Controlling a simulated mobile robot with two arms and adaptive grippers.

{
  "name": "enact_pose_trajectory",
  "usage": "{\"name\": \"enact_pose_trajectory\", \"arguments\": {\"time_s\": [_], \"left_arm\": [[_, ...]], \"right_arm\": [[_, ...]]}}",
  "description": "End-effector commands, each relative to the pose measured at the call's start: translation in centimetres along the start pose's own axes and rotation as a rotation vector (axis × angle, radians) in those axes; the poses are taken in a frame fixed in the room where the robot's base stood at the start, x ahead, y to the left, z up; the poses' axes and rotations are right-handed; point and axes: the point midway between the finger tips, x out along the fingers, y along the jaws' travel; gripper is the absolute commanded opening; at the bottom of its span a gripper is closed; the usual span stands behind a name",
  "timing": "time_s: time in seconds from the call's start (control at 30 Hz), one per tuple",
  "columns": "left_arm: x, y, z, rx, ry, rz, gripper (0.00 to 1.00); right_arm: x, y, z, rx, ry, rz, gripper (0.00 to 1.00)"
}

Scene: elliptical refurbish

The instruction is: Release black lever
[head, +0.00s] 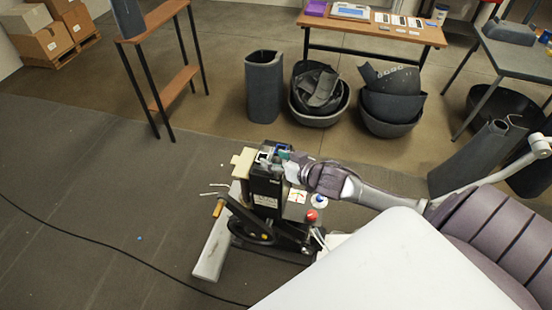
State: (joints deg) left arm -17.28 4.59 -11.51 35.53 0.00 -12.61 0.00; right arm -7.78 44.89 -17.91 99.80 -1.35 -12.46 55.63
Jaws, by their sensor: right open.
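A black machine (264,192) stands on the floor in the middle of the head view. A dark bar (243,216) slants along its left side, with an orange grip (218,208) near its end. I cannot tell for sure which part is the black lever. My right gripper (284,161) is at the top of the machine, coming in from the right. It is open, and its fingers are small and partly merge with the machine's top, so contact is unclear. My left gripper is not in view.
A red button (311,215) and a blue-and-white knob (319,201) sit on the machine's right side. A pale beam (213,248) lies at its left foot. A black cable (110,257) crosses the floor. Dark bins (264,88) stand behind. The floor at left is mostly clear.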

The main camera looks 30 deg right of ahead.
Motion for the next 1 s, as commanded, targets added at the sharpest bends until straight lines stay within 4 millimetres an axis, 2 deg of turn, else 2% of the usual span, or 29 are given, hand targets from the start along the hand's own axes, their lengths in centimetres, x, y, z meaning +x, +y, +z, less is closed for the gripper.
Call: {"name": "enact_pose_trajectory", "arguments": {"time_s": [0.13, 0.23, 0.5, 0.7, 0.83, 1.0], "left_arm": [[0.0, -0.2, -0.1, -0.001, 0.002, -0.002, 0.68], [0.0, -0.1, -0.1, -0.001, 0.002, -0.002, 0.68], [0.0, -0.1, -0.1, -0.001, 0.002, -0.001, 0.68], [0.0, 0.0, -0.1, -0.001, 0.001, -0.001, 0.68], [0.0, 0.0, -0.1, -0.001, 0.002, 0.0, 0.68], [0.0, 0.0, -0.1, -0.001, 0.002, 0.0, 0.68]], "right_arm": [[-0.4, 0.0, 0.2, 0.001, -0.003, 0.0, 0.61], [-1.6, 0.0, 0.2, 0.001, -0.004, 0.0, 0.61], [-6.9, 0.0, 0.3, 0.001, -0.005, 0.0, 0.61], [-10.1, 0.0, 0.2, 0.001, -0.003, 0.0, 0.61], [-11.4, 0.0, 0.1, 0.001, -0.001, 0.0, 0.61], [-12.0, 0.0, 0.0, -0.001, 0.0, 0.0, 0.61]]}}
